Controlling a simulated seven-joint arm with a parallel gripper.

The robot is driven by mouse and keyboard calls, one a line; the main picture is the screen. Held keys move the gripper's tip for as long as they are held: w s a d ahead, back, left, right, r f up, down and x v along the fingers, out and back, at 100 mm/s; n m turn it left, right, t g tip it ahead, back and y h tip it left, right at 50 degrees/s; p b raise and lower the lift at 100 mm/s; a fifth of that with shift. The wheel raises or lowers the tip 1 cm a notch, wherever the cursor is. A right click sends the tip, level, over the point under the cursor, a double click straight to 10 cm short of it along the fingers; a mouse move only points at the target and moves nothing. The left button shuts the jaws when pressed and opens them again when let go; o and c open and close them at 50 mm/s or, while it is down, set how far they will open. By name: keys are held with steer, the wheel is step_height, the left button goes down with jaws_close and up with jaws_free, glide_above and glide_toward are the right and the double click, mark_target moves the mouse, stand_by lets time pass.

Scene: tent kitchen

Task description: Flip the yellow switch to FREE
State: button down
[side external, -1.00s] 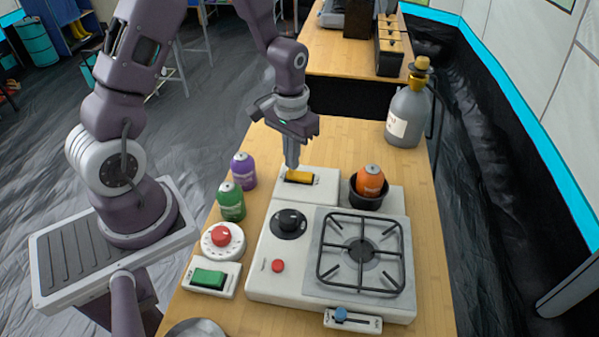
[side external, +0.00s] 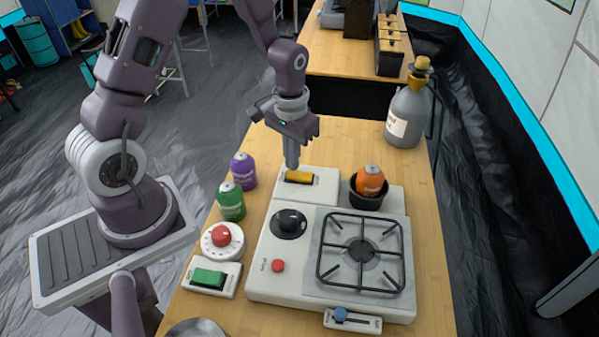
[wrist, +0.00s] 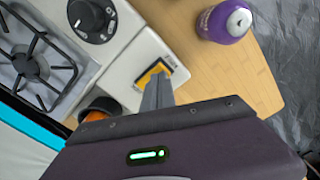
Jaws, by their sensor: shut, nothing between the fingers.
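The yellow switch (side external: 299,177) is a rocker set in a white plate (side external: 322,190) behind the stove. It also shows in the wrist view (wrist: 153,72), partly covered by my fingers. My gripper (side external: 292,167) is shut and empty, pointing down at the left end of the switch. In the wrist view my fingertips (wrist: 158,78) overlap the switch. I cannot tell whether they touch it. The lettering on the plate is too small to read.
A stove (side external: 330,290) with a black knob (side external: 289,222) stands in front. An orange can (side external: 370,181) sits in a black pot to the right. Purple (side external: 243,170) and green (side external: 231,202) cans stand to the left. A grey bottle (side external: 407,112) is at the back right.

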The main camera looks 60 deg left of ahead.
steer(key=shift+f, duration=0.85)
stand_by(0.3)
steer(key=shift+r, duration=3.55)
steer(key=s+d+r+m+t, duration=0.1)
steer(key=s+d+r, duration=0.15)
steer(key=r, duration=0.35)
steer(key=s+d+r+t, duration=0.2)
steer(key=s+r, duration=0.2)
steer(key=r, duration=0.3)
steer(key=s+d+r+m+t, duration=0.2)
steer(key=s+r, duration=0.3)
steer(key=s, duration=0.6)
steer(key=shift+s+d+r+t, duration=0.2)
steer(key=shift+d+t, duration=0.1)
steer(key=shift+d, duration=0.25)
